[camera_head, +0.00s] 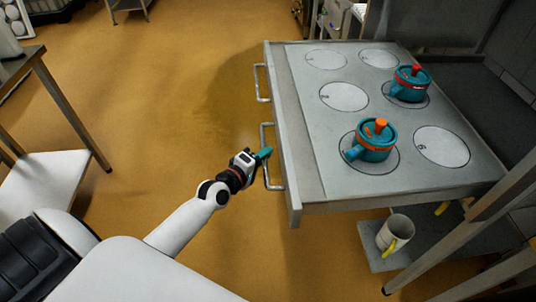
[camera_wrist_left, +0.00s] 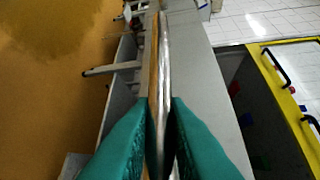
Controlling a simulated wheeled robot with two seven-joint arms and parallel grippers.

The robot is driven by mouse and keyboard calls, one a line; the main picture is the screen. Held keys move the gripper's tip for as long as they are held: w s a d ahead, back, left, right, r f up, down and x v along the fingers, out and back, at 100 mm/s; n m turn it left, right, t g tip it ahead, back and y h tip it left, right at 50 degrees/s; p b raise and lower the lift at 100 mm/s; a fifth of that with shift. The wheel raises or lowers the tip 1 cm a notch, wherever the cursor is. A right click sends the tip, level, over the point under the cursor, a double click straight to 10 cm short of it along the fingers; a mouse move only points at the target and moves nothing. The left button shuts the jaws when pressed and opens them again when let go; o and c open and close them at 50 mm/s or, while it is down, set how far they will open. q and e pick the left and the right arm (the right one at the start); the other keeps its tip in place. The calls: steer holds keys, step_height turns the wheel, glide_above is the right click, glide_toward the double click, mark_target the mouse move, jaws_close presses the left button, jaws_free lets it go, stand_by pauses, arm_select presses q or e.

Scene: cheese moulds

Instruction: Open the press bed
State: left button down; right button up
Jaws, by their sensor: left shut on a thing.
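The press bed (camera_head: 305,165) is a grey slab with several numbered white circles and two bar handles on its left side. My left gripper (camera_head: 264,154) is shut on the nearer handle (camera_head: 275,187). In the left wrist view the teal fingers (camera_wrist_left: 160,135) close around the upright metal bar (camera_wrist_left: 166,60). A teal mould with an orange knob (camera_head: 373,143) stands on a near circle. Another teal mould with a red knob (camera_head: 409,84) stands on a circle farther back. The farther handle (camera_head: 262,83) is free. My right gripper is not in view.
A white mug-like pot with a yellow handle (camera_head: 396,235) stands on a low shelf beneath the bed's near end. A table (camera_head: 50,90) stands at the left. The orange floor (camera_head: 180,80) left of the bed is clear.

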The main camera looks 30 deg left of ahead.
arm_select(q)
steer(key=shift+s+a+f, duration=0.1)
steer(key=shift+s+a, duration=0.25)
steer(key=shift+a, duration=0.15)
steer(key=c, duration=1.4)
jaws_free()
steer(key=v, duration=1.2)
steer(key=shift+b, duration=0.35)
